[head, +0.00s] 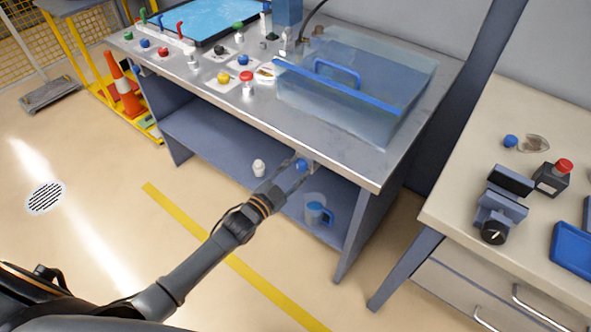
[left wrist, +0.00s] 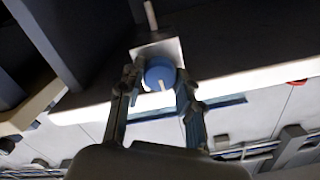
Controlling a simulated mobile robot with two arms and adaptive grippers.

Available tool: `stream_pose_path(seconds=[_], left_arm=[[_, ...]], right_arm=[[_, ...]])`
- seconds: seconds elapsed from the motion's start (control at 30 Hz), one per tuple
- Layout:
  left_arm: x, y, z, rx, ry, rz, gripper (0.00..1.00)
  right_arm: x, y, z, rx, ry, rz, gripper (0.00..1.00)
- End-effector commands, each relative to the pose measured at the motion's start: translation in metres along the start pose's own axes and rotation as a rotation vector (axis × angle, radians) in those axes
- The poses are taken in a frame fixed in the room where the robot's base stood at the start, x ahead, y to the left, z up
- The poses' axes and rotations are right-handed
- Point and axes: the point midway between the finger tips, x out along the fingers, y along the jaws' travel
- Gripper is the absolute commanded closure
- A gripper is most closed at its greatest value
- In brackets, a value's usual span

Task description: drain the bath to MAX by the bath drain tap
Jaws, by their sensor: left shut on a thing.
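The bath (head: 400,75) is a clear bluish tank on the right end of the metal bench. A blue handle and a blue bar show on it, and I cannot make out a MAX mark or the liquid level. The bath drain tap (head: 302,165) is a blue round knob on the bench's front, below the bath. In the left wrist view the tap (left wrist: 160,73) has a white pointer line and sits on a pale plate. My left gripper (head: 294,169) is shut on the tap, one finger on each side. My right gripper is out of view.
A blue mug (head: 315,213) stands on the lower shelf below the tap, with a white bottle (head: 258,168) to its left. Several coloured knobs and a red button (head: 247,77) are on the bench top. A second table (head: 460,205) stands at right.

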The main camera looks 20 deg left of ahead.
Motion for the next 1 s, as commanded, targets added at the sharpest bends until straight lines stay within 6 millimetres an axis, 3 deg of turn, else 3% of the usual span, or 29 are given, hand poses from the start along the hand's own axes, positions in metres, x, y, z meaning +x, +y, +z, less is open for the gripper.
stream_pose_path(seconds=[0.4,0.43,0.53,0.87,1.0], left_arm=[[0.0,0.0,0.0,0.009,0.0,0.0,0.97],[0.0,0.0,0.0,0.009,0.0,0.0,0.63],[0.0,0.0,0.0,0.009,0.0,0.0,0.43],[-0.002,0.0,0.0,0.008,0.0,0.0,0.42],[-0.015,0.001,0.001,0.008,-0.002,0.001,0.42]], right_arm=[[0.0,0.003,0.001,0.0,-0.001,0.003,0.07],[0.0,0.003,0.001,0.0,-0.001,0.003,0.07],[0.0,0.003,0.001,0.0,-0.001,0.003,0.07],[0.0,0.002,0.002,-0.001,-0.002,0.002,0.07],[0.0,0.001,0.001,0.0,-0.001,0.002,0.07]])
